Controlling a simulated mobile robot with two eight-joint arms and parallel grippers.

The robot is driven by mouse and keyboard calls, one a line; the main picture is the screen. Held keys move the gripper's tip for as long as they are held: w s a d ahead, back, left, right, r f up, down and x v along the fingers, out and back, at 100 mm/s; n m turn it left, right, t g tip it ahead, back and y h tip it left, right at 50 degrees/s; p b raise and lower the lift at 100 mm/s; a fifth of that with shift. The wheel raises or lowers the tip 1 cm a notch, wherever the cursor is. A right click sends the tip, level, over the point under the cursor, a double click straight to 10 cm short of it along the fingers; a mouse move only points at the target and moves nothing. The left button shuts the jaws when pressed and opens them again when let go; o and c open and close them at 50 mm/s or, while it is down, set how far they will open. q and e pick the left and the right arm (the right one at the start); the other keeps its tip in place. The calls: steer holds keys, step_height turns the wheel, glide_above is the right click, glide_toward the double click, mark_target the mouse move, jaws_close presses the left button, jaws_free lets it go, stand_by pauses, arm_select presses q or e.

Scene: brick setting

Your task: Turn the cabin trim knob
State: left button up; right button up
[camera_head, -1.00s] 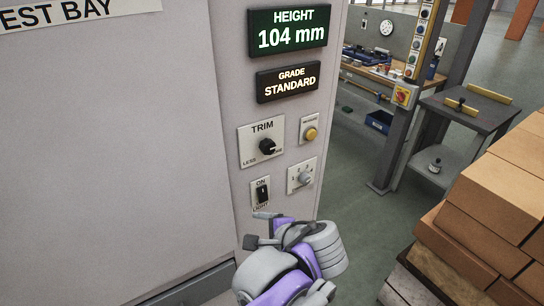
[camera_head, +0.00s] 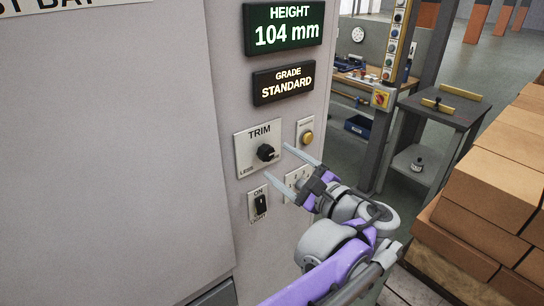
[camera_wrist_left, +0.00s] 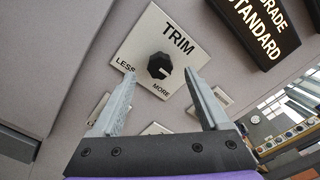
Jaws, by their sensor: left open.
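The trim knob (camera_head: 266,152) is a small black knob on a pale TRIM plate (camera_head: 245,150) on the grey cabinet front. In the left wrist view the knob (camera_wrist_left: 159,66) shows a light pointer mark on its lower right side, near MORE. My left gripper (camera_head: 276,160) is open, with its two pale fingers pointing at the plate from the lower right. In the wrist view the fingertips (camera_wrist_left: 160,74) lie on either side of the knob with gaps. I cannot tell how far they are from the plate. My right gripper is not in view.
Above are the HEIGHT display (camera_head: 283,27), reading 104 mm, and the GRADE display (camera_head: 283,83), reading STANDARD. A yellow button (camera_head: 307,137), a light switch (camera_head: 260,204) and a partly hidden dial plate (camera_head: 294,181) surround the knob.

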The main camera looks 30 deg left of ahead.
mark_target(268, 155)
arm_select(q)
steer(key=shift+x, duration=2)
jaws_close()
